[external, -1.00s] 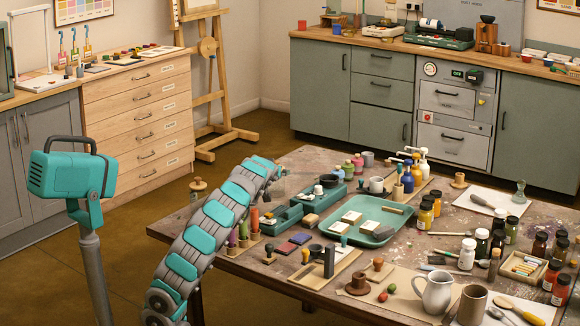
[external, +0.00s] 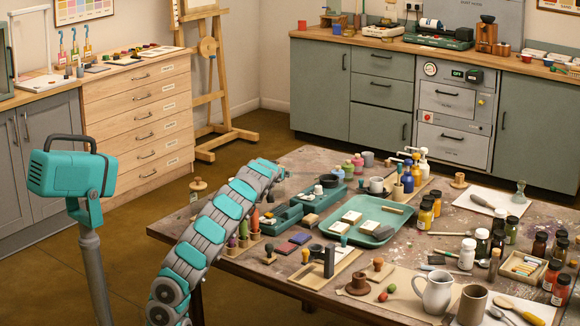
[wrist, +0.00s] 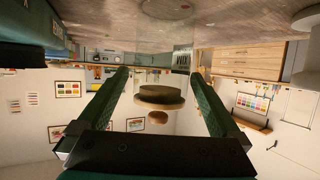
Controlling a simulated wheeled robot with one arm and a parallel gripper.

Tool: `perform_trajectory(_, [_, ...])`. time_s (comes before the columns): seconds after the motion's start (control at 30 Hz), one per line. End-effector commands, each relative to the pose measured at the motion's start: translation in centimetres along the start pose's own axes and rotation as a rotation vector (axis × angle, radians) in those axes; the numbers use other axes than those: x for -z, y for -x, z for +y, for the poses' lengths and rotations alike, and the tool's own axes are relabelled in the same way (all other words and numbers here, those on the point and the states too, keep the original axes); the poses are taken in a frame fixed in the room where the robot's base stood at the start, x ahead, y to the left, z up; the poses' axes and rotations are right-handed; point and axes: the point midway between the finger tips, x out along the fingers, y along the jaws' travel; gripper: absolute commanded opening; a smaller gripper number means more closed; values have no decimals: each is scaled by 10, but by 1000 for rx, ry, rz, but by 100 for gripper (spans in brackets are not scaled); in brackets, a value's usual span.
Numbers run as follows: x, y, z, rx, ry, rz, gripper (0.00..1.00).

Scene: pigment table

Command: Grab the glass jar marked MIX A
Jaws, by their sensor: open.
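In the wrist view, which is upside down, a clear glass jar with a round cork-coloured lid and knob (wrist: 160,97) appears between the two fingers of my gripper (wrist: 158,90). The fingers are apart and I see no contact with the jar. In the external view my gripper (external: 284,174) is small at the far end of my arm, over the back of the table, mostly hidden by the arm. I cannot clearly make out the jar beside it there.
A teal tray (external: 345,236) and a teal compartment box (external: 290,218) lie near my arm on the table (external: 225,262). Coloured bottles (external: 397,187) stand to the right. A small knobbed brown-topped container (external: 197,186) stands at the left back corner. Wooden drawers (external: 140,100) are behind.

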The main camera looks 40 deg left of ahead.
Motion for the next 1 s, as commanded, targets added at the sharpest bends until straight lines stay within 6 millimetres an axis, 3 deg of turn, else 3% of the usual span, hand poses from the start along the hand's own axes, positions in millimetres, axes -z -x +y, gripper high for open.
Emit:
perform_trajectory(0.17, [0, 0, 0, 0, 1, 1, 99])
perform_trajectory(1.0, [0, 1, 0, 0, 1, 1, 4])
